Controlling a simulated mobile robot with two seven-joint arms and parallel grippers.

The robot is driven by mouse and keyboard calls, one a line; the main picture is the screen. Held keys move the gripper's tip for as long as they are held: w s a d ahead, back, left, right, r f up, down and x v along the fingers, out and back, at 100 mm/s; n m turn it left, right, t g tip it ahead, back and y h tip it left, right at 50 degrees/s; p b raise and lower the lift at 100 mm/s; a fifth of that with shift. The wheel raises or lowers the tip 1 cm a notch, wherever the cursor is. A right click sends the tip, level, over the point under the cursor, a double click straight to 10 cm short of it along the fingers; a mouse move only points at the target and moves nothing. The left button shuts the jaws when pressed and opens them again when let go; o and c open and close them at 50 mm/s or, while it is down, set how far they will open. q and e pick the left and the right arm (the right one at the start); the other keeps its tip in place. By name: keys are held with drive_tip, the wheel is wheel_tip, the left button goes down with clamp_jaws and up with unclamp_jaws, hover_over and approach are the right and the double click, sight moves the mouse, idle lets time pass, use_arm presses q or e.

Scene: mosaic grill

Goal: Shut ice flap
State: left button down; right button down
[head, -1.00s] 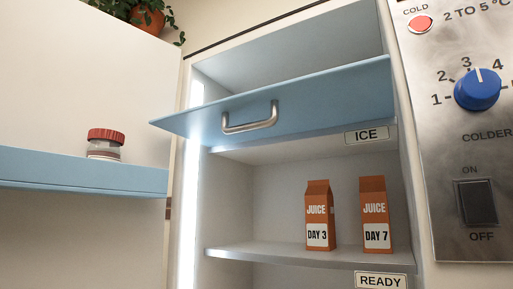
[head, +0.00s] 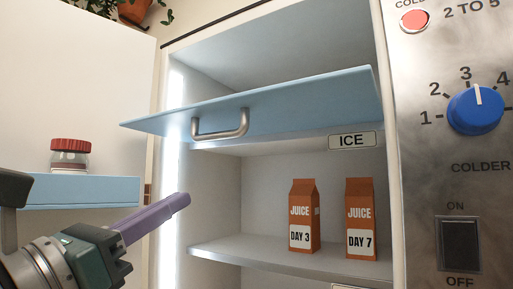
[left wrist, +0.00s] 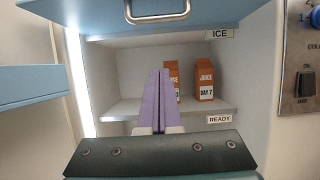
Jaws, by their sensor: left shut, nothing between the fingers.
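The blue ice flap (head: 290,108) is open in the head view. It sticks out toward me from the top compartment, tilted, with a metal handle (head: 220,126) on its face. The ICE label (head: 351,140) is on the edge just below it. In the left wrist view the flap (left wrist: 112,14) and its handle (left wrist: 157,12) show at the top edge. My left gripper (head: 183,200) has purple fingers, shut and empty. It is below and left of the handle, apart from it. The fingers (left wrist: 159,75) point into the fridge in the left wrist view. My right gripper is not seen.
Two orange juice cartons, DAY 3 (head: 303,218) and DAY 7 (head: 361,220), stand on the shelf (head: 265,249) below. The open door with a blue rack (head: 85,191) and red-lidded jar (head: 70,155) is at left. A control panel (head: 450,200) is at right.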

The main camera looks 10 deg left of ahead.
sight(240, 134)
use_arm(q)
drive_tip(key=w+d+r+p, duration=0.2)
drive_tip(key=w+r+p, duration=0.2)
drive_tip(key=w+r, duration=0.2)
drive_tip(key=shift+w+r+p, duration=0.15)
drive_tip(key=shift+r+p, duration=0.25)
drive_tip(key=shift+r, duration=0.15)
drive_tip(key=shift+d, duration=0.1)
